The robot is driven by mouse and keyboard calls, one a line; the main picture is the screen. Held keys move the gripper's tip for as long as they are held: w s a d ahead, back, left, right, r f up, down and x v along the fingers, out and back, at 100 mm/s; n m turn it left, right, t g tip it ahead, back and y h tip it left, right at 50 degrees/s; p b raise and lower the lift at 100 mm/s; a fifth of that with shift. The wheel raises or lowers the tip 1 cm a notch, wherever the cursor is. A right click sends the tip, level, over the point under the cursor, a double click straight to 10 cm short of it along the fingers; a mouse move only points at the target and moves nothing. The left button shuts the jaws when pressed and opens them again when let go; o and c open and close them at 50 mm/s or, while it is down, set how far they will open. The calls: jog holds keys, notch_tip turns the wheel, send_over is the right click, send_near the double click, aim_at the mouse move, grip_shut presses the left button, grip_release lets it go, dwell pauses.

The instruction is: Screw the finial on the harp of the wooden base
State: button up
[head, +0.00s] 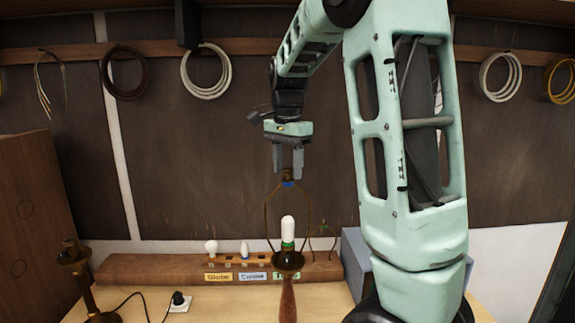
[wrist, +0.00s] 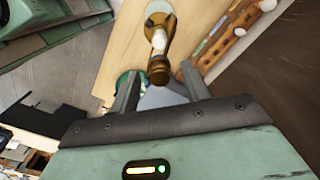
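The wooden base (head: 288,302) stands upright at front centre, with a dark socket cup and a white tube bulb (head: 288,230) on it. The thin bronze harp (head: 267,212) rises around the bulb; the bulb also shows in the wrist view (wrist: 159,40). A small bronze finial (head: 287,174) is at the harp's top, above a blue spot. In the wrist view the bronze knob (wrist: 158,70) lies between my fingers. My gripper (head: 288,174) points down over the harp, its fingers apart on either side of the finial, with narrow gaps in the wrist view. The thread is hidden.
A wooden rack (head: 150,268) with labelled slots and two bulbs stands behind the lamp. A second, dark lamp (head: 73,257) stands at left, near a plug on a white plate (head: 180,308). A grey box (head: 357,262) is at right. Cable coils hang on the wall.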

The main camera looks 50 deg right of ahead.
notch_tip(320, 180, up, 17)
jog(key=b, duration=0.3)
jog(key=shift+r+b, duration=0.2)
jog(key=shift+b, duration=0.1)
jog(key=shift+f, duration=0.1)
